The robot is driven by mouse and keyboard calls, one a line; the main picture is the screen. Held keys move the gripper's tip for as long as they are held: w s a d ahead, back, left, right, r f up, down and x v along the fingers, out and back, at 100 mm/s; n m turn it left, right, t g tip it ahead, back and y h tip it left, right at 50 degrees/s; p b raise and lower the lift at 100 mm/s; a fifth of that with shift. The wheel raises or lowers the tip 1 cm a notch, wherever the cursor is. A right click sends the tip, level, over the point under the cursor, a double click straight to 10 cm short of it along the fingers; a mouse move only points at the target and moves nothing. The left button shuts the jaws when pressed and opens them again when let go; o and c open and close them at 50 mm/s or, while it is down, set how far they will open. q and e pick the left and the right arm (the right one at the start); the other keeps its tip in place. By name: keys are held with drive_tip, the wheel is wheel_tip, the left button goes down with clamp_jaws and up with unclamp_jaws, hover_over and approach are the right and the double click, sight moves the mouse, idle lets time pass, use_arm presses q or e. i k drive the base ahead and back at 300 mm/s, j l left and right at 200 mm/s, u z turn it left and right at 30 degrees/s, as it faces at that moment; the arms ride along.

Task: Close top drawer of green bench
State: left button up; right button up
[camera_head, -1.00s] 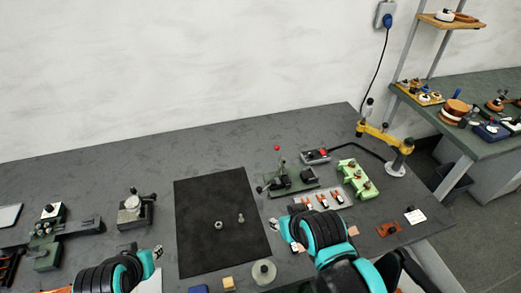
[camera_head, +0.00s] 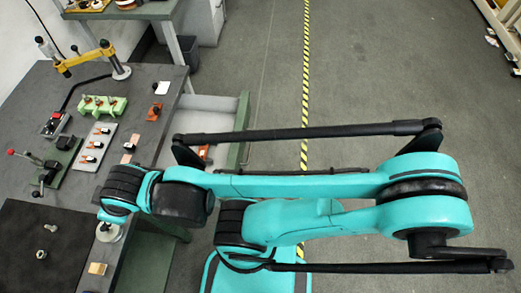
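The workbench (camera_head: 150,80) has a dark grey top and stands at the left of the head view. What looks like its drawer (camera_head: 238,135) sticks out past the bench's right edge, with a green front and a pale grey inside. My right arm crosses in front and hides the drawer's near part. The wrist end of that arm is over the bench top. I cannot make out the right gripper's fingers or tell whether they are open or shut. My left gripper is out of view.
A yellow-armed stand (camera_head: 85,58), a green block (camera_head: 102,106) and a plate with orange clamps (camera_head: 94,146) are on the bench. A black mat (camera_head: 40,245) lies at lower left. Another bench (camera_head: 150,10) stands behind. Open grey floor (camera_head: 400,90) with a yellow-black stripe (camera_head: 306,60) is at right.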

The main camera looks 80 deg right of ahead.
sight(194, 113)
drive_tip(key=k+z, duration=0.2)
drive_tip(key=z, duration=2.3)
drive_tip(key=i+j+z, duration=0.1)
drive_tip(key=i+j, duration=0.35)
drive_tip(key=j, duration=0.2)
